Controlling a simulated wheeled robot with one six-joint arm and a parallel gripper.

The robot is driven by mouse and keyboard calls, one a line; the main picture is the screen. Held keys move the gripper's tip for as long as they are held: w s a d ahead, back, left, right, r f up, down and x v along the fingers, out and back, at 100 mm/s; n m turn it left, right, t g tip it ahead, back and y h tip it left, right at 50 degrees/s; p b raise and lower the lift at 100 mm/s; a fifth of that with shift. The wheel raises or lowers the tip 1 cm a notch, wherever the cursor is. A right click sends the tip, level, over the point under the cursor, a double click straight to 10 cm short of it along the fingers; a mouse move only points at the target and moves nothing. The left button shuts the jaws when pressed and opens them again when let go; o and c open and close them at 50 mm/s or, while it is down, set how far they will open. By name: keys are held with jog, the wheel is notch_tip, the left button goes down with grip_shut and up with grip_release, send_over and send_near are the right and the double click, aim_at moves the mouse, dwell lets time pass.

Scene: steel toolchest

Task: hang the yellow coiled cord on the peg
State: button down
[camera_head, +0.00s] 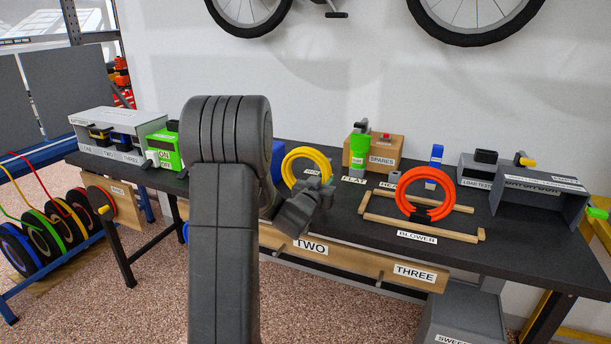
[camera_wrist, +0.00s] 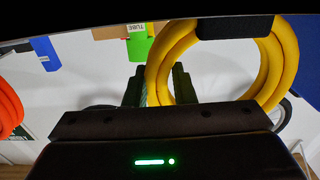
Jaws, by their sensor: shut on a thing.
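The yellow coiled cord (camera_head: 322,160) is upright above the bench top in the head view, with my gripper (camera_head: 318,195) at its lower edge. In the wrist view the cord (camera_wrist: 274,70) fills the upper right, and its near side passes between the two fingers of my gripper (camera_wrist: 158,88), which are shut on it. A dark block overlaps the top of the coil there. A wooden board along the bench front carries the labels TWO (camera_head: 310,247) and THREE (camera_head: 414,273). A small dark stub (camera_head: 379,279), possibly a peg, shows between them. My arm hides part of the board.
An orange coil (camera_head: 428,183) stands in a wooden frame (camera_head: 425,228) behind the BLOWER label. Floor is clear before the board.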

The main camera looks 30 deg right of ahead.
aim_at(324, 168)
jog(key=shift+r+p, duration=1.3)
jog(key=shift+r, duration=0.75)
